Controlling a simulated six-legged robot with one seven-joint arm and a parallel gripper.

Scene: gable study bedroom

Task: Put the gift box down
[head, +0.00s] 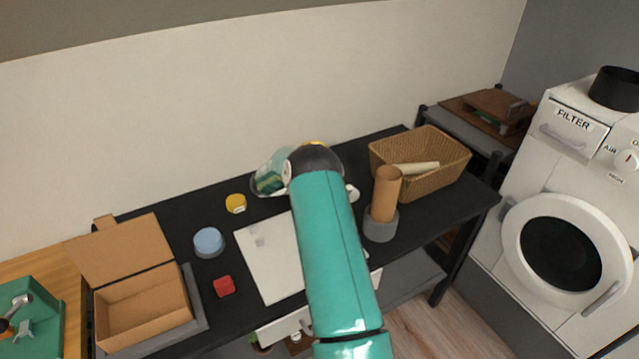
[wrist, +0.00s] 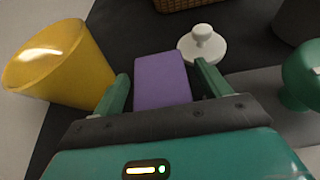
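The gift box, a small plain purple box (wrist: 162,80), sits between the two fingers of my gripper (wrist: 162,92) in the wrist view. The fingers lie close along both its sides, and my gripper looks shut on it. The dark table top (wrist: 128,30) shows beyond the box. I cannot tell whether the box touches the table. In the head view my teal arm reaches over the table and hides both the gripper fingers and the gift box.
A large yellow cup-like thing (wrist: 62,65) is left of my gripper; a white knobbed lid (wrist: 202,45) is just beyond the right finger. The table also holds a wicker basket (head: 425,180), brown tube (head: 385,195), open cardboard box (head: 145,310), white sheet (head: 265,255) and glass jar (head: 268,175).

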